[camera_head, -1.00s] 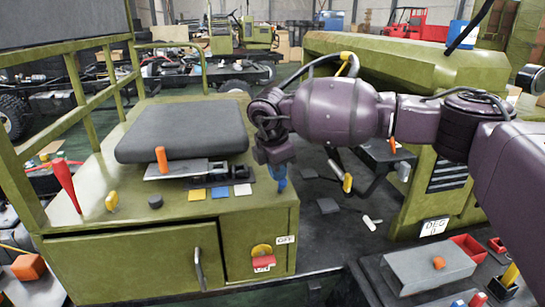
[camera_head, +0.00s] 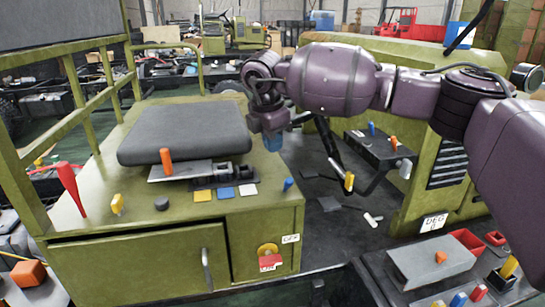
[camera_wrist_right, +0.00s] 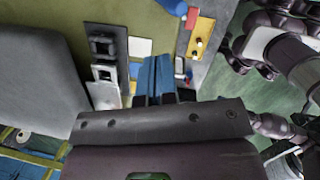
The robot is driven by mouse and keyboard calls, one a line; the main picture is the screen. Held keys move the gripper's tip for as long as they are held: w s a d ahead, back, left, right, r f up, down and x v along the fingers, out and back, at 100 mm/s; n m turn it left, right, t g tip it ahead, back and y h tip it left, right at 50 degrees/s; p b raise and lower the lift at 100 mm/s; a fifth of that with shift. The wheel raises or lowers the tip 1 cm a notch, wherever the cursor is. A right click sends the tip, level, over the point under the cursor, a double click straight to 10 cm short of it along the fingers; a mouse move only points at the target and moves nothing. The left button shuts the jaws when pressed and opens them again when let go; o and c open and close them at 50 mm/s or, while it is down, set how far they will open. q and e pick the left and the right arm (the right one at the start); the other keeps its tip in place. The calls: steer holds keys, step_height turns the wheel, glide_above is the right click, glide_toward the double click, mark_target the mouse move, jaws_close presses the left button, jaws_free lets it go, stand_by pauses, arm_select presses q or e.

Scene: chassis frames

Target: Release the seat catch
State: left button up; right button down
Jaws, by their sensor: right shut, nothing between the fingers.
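The black seat cushion (camera_head: 185,132) lies flat on the olive seat box (camera_head: 130,240); its edge also fills the left of the right wrist view (camera_wrist_right: 35,70). An orange handle (camera_head: 166,160) stands upright on a grey plate at the seat's front edge. A blue peg (camera_head: 288,184) leans at the box's right corner. I cannot tell which part is the seat catch. My right gripper (camera_head: 272,143) is shut and empty, pointing down above the box's right side, apart from the peg. Its blue fingers show in the right wrist view (camera_wrist_right: 156,80). My left gripper is out of view.
A red lever (camera_head: 70,185), yellow knob (camera_head: 117,204) and black knob (camera_head: 162,203) stand on the box top. Yellow, blue and white squares lie near the black sockets (camera_head: 224,168). The olive machine (camera_head: 450,165) stands right, across dark floor.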

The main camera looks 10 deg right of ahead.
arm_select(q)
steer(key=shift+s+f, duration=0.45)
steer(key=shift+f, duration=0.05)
arm_select(e)
steer(key=v, duration=0.2)
steer(key=s+v, duration=0.1)
steer(key=v, duration=0.1)
steer(key=shift+a+r, duration=0.1)
steer(key=shift+r, duration=0.2)
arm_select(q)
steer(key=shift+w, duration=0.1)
